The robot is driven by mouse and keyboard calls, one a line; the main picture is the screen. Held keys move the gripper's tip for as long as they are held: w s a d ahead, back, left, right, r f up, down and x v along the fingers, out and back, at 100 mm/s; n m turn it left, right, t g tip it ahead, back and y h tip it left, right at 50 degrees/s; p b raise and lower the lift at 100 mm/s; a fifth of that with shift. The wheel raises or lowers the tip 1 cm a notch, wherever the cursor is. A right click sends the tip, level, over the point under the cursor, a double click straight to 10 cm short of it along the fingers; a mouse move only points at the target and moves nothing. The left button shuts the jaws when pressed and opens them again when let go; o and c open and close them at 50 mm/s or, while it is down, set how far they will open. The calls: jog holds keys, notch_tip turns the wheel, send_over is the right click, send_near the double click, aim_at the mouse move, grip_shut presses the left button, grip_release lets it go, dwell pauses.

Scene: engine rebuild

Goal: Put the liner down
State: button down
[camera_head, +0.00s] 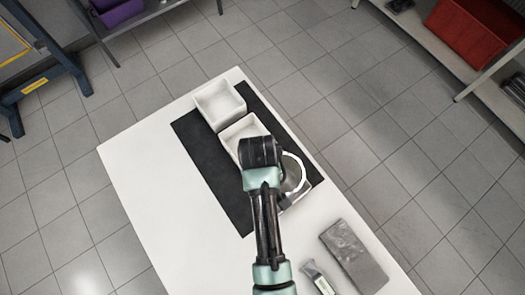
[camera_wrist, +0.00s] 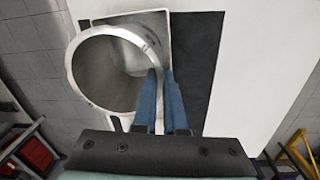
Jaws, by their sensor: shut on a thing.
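The liner is an open metal cylinder (camera_wrist: 97,75) with a bright rim, seen from above in the wrist view. It also shows in the head view as a silvery ring (camera_head: 292,176) to the right of my wrist. My gripper (camera_wrist: 161,74) is shut on the liner's wall at its right side, with its blue fingers straddling the rim. The liner is over the tray at the near end of the row. Part of a white tray (camera_wrist: 164,18) shows behind it in the wrist view. I cannot tell whether the liner's lower end touches anything.
White trays (camera_head: 218,121) stand in a row on a black mat (camera_head: 205,160) on the white table (camera_head: 150,160). A grey block (camera_head: 352,257) and a small labelled item (camera_head: 317,278) lie at the near right. The table's left side is clear. A shelf with a red bin (camera_head: 470,30) stands beyond.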

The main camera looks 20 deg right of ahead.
jog(key=shift+d+f, duration=0.15)
jog(key=shift+f, duration=2.8)
jog(key=shift+f, duration=0.2)
jog(key=c, duration=1)
grip_release()
